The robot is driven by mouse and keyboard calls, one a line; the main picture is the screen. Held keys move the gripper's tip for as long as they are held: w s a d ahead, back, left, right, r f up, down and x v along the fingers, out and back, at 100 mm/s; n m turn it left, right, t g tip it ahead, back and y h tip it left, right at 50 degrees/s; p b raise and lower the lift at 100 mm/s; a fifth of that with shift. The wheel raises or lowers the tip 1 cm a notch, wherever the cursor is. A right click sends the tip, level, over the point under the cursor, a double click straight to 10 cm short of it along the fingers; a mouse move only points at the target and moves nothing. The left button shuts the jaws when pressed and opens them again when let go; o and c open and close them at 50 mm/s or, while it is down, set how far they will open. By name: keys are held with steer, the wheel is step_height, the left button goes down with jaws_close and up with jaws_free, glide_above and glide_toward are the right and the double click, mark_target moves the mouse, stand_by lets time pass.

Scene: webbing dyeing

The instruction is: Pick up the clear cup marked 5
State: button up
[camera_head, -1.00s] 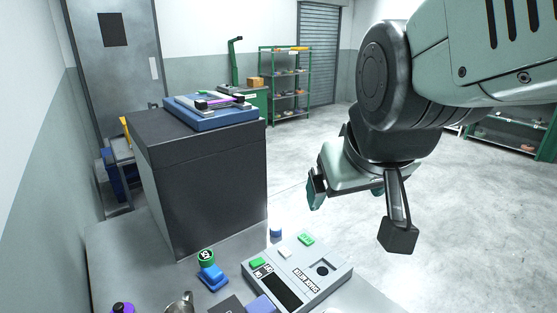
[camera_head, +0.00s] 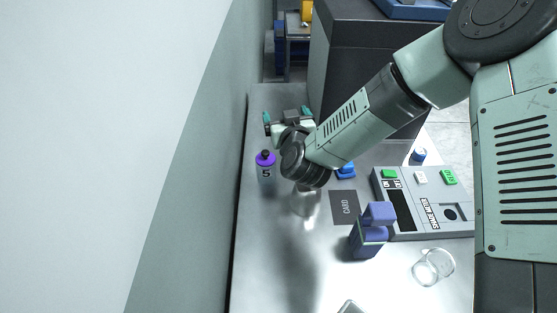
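A small container with a purple lid (camera_head: 265,158) and a "5" on its body (camera_head: 266,174) stands upright on the metal table, left of my arm. Its body looks pale and see-through. My gripper (camera_head: 287,115) is beyond it and slightly right, with its two teal fingertips spread apart and nothing visible between them. The gripper does not touch the container. A clear glass vessel (camera_head: 305,204) is partly hidden below my wrist. Another clear cup (camera_head: 432,267) stands at the lower right; I see no number on it.
A grey device (camera_head: 460,224) with green buttons is on the right. A dark card pad (camera_head: 344,208), a purple-blue block stand (camera_head: 368,240) and a blue object (camera_head: 346,171) are near the middle. A wall (camera_head: 190,150) borders the table's left. A dark cabinet (camera_head: 345,60) stands behind.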

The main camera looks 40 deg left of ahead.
steer(key=m+t, duration=0.2)
glide_above(266, 160)
steer(key=w, duration=0.1)
step_height(266, 160, down, 6)
steer(key=shift+w+d+r, duration=0.1)
steer(key=shift+d+r, duration=0.05)
steer(key=shift+r, duration=0.05)
steer(key=s+f+h, duration=0.1)
steer(key=f, duration=0.1)
steer(key=s+d+f+m+t+h, duration=0.1)
steer(key=s+f, duration=0.1)
steer(key=s+d+f+m+t+h, duration=0.1)
steer(key=s+f, duration=0.1)
steer(key=shift+s+d+f, duration=0.1)
steer(key=shift+d+f, duration=0.05)
steer(key=x, duration=0.7)
steer(key=shift+f, duration=0.2)
steer(key=c, duration=1.6)
